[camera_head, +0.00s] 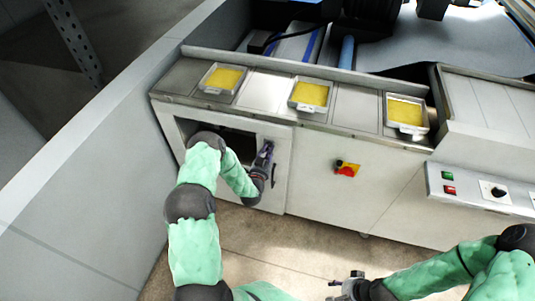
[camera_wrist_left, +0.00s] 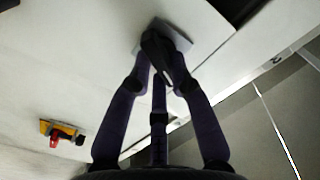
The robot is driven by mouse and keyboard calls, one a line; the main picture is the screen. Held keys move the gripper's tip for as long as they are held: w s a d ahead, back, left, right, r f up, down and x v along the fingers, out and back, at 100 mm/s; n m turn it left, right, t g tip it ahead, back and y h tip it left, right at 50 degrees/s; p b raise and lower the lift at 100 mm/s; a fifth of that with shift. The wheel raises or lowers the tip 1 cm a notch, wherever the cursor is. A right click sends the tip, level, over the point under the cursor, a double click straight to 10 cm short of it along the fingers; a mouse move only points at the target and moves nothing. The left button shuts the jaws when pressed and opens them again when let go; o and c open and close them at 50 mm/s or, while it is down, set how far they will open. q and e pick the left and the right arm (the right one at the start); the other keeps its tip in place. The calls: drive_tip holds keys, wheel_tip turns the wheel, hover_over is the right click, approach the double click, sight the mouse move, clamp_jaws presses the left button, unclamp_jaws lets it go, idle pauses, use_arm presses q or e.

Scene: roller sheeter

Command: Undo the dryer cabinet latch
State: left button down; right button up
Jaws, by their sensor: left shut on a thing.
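The dryer cabinet (camera_head: 281,201) has a pale front panel at the left end of the machine, with a dark window or opening (camera_head: 238,143) behind my arm. The latch has a dark handle (camera_wrist_left: 158,58) on a small grey plate (camera_wrist_left: 181,36), seen in the left wrist view. My left gripper (camera_head: 266,150) is at the right side of the cabinet front, its fingers shut around the latch handle; it also shows in the left wrist view (camera_wrist_left: 159,80). The fingers hide part of the handle. My right gripper (camera_head: 344,286) is low in the head view, away from the cabinet, with its fingertips apart and empty.
A red and yellow switch (camera_head: 347,169) sits on the front panel right of the cabinet. Three trays with yellow contents (camera_head: 310,94) rest on the ledge above. A control box (camera_head: 478,190) juts out at the right. A grey wall (camera_head: 95,185) stands close on the left.

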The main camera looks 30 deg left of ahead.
use_arm(q)
drive_tip(key=m+b, duration=0.2)
drive_tip(key=m, duration=0.2)
drive_tip(key=m+b, duration=0.2)
drive_tip(key=m, duration=0.2)
drive_tip(key=f+m+b, duration=0.1)
drive_tip(key=m+b, duration=0.2)
drive_tip(key=m, duration=0.1)
drive_tip(key=shift+m, duration=0.4)
idle(0.3)
drive_tip(key=c, duration=1.1)
unclamp_jaws()
drive_tip(key=shift+r, duration=0.1)
drive_tip(key=shift+s, duration=0.15)
drive_tip(key=v, duration=1.1)
drive_tip(key=shift+s+d, duration=0.2)
drive_tip(key=shift+s, duration=0.2)
